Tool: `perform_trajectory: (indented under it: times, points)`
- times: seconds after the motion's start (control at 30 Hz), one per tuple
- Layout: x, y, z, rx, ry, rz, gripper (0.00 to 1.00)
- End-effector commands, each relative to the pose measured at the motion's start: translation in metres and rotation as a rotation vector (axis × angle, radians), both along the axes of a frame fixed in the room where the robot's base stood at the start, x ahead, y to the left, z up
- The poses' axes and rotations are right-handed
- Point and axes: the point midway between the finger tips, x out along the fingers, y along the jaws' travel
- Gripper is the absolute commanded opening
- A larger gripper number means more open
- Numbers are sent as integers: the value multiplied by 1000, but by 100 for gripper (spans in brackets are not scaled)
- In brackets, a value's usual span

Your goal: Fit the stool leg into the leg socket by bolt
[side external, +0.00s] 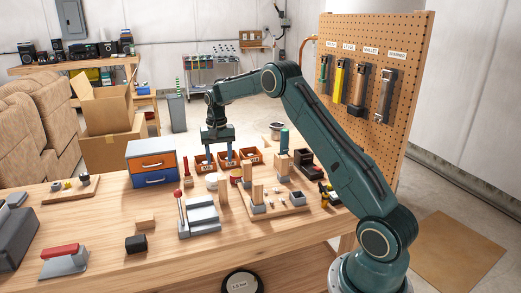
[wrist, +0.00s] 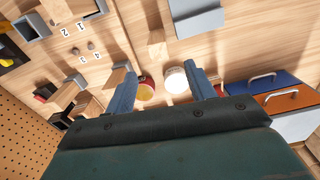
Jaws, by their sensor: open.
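My gripper (side external: 228,162) hangs over the far part of the bench, above the orange parts bins. In the wrist view its two blue fingers (wrist: 164,85) are spread wide with nothing held between them. A wooden board (side external: 283,207) at the bench's middle right carries grey square sockets (side external: 296,199), small bolt-like pieces and upright wooden posts (side external: 257,194). The wrist view shows a grey open socket (wrist: 32,27) and printed numbers at upper left. Another wooden post (side external: 223,193) stands left of the board. I cannot tell which post is the stool leg.
A grey stepped block (side external: 201,216) with a red-knobbed rod stands left of the board. A drawer box (side external: 152,164) stands behind it. A white round item (wrist: 176,80) and a red-yellow can (wrist: 145,88) lie below my gripper.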

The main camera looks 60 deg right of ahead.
Motion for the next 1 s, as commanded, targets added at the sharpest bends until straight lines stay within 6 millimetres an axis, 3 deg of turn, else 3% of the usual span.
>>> perform_trajectory:
  times: [0.4, 0.83, 1.0]
  points:
    - [-1, 0, -59, 2, 3, 0, 55]
    - [-1, 0, -70, 1, 1, 0, 55]
    - [-2, 0, -85, 1, 2, 0, 55]
